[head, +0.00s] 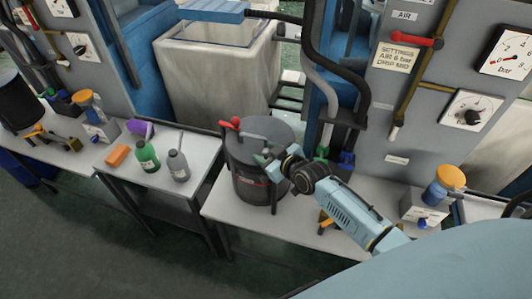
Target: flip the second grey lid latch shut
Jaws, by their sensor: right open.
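A dark grey drum (247,181) with a flat grey lid (262,128) stands on the pale bench at the middle. A red handle (234,122) and a grey pipe show on its top. My right gripper (266,158) is at the near right side of the drum, by the lid's rim. It is open, and its fingertips are small and partly lost against the drum. A grey lid latch cannot be told apart; the gripper covers part of the rim. I cannot tell whether the gripper touches the drum. My left gripper is out of view.
Left of the drum, a lower table (190,190) bears a green bottle (147,157), a grey bottle (178,166), an orange block (118,154) and a purple item (140,128). Black hoses (343,75) hang behind the drum. A gauge panel (435,110) rises at right.

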